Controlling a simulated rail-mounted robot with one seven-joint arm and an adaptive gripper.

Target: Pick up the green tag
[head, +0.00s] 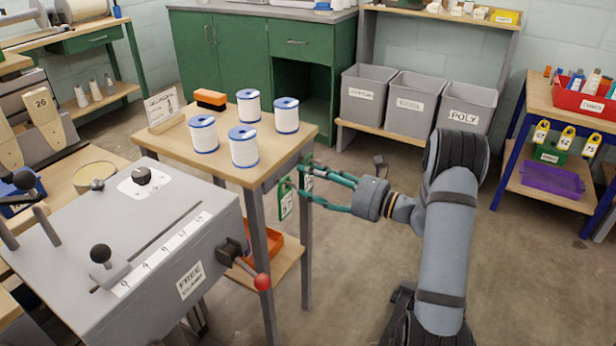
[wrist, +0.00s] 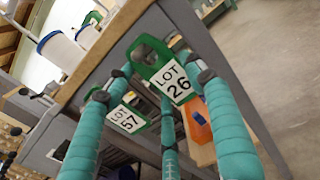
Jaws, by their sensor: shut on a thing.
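Two green tags with white labels are at the right side of the wooden-topped table. The wrist view shows the LOT 26 tag (wrist: 172,78) among the teal fingers of my gripper (wrist: 163,74), and the LOT 57 tag (wrist: 127,118) lower left, behind it. My gripper (head: 298,176) is shut on the LOT 26 tag; the exact contact is partly hidden by the fingers. In the head view the nearer tag (head: 286,205) hangs beside the lower fingertip and the other tag (head: 307,174) shows by the upper finger.
The table (head: 268,165) holds several white spools (head: 243,150), an orange-topped brush (head: 210,99) and a card stand (head: 162,107). An orange bin (head: 268,255) sits on its lower shelf. A grey lever console (head: 170,245) stands left. Open floor lies behind and right of my gripper.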

